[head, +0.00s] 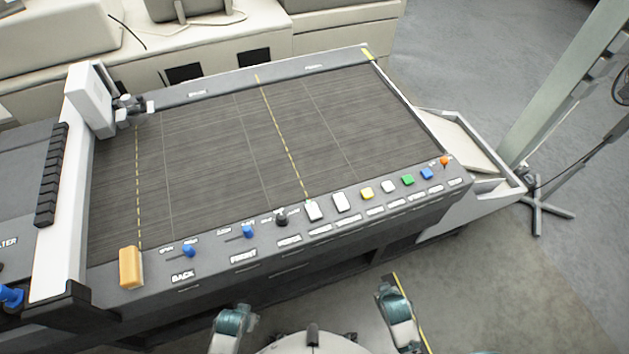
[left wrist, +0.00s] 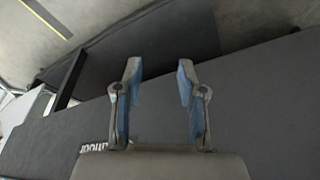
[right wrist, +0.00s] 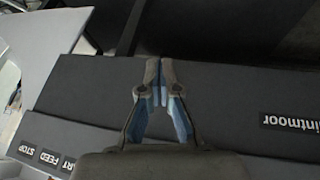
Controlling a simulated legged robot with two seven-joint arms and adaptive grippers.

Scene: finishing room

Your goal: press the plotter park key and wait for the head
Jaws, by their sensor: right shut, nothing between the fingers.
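The flatbed plotter (head: 210,160) fills the middle of the head view. Its white gantry (head: 65,205) stands at the left end of the dark bed, with the white head (head: 92,100) at the far end. Along the front panel are a white key (head: 314,211), another white key (head: 341,202), a yellow key (head: 367,194), a green key (head: 407,180) and a blue key (head: 427,173). I cannot read which is the park key. My left gripper (left wrist: 158,75) is open and empty over a dark surface. My right gripper (right wrist: 157,70) is shut and empty beside a dark panel.
An orange knob (head: 445,161) is at the panel's right end. Blue sliders (head: 188,250) and a black knob (head: 281,217) are further left. A tan block (head: 131,267) sits at the front left corner. The bed is bare. A pale post (head: 560,80) stands right.

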